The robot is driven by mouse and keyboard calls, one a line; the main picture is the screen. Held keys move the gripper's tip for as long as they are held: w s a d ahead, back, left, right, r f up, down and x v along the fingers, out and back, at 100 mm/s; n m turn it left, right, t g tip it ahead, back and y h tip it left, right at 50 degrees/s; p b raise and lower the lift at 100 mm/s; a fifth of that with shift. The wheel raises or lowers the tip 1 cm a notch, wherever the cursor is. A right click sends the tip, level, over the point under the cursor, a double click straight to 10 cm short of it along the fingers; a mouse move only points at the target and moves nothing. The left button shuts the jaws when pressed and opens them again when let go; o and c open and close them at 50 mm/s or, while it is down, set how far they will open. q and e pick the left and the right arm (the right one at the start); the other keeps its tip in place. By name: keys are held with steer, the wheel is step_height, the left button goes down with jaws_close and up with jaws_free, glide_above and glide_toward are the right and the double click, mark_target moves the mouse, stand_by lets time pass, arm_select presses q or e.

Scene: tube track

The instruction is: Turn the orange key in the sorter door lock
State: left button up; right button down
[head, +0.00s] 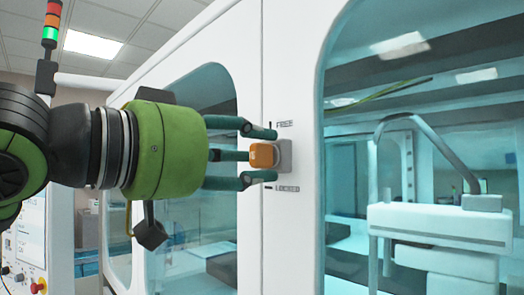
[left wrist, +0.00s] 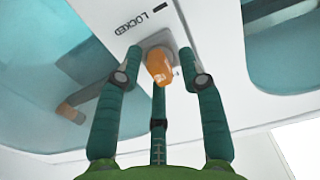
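The orange key (head: 262,156) sits in a grey square lock (head: 284,156) on the white door frame. It also shows in the left wrist view (left wrist: 159,68), in front of the grey lock plate (left wrist: 152,44). My left gripper (head: 262,155) reaches the lock from the left. Its green fingers are spread around the key; in the left wrist view (left wrist: 160,85) gaps show between the two side fingers and the key. The third finger lies below the key there, and contact with it cannot be told. My right gripper is not in view.
Teal windows (head: 345,120) flank the lock post. White equipment (head: 430,220) stands behind the right window. A signal tower (head: 50,30) is lit green at the left.

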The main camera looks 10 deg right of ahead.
arm_select(q)
steer(key=shift+s, duration=0.15)
jaws_close()
steer(key=shift+n+b, duration=0.3)
steer(key=shift+n, duration=0.2)
steer(key=shift+n+b, duration=0.3)
steer(key=shift+n, duration=0.6)
steer(key=shift+r, duration=0.15)
steer(key=shift+n, duration=0.3)
steer(key=shift+n+b, duration=0.4)
steer(key=shift+n, duration=0.4)
steer(key=shift+r+n, duration=0.1)
steer(key=shift+n, duration=0.7)
steer(key=shift+a, duration=0.1)
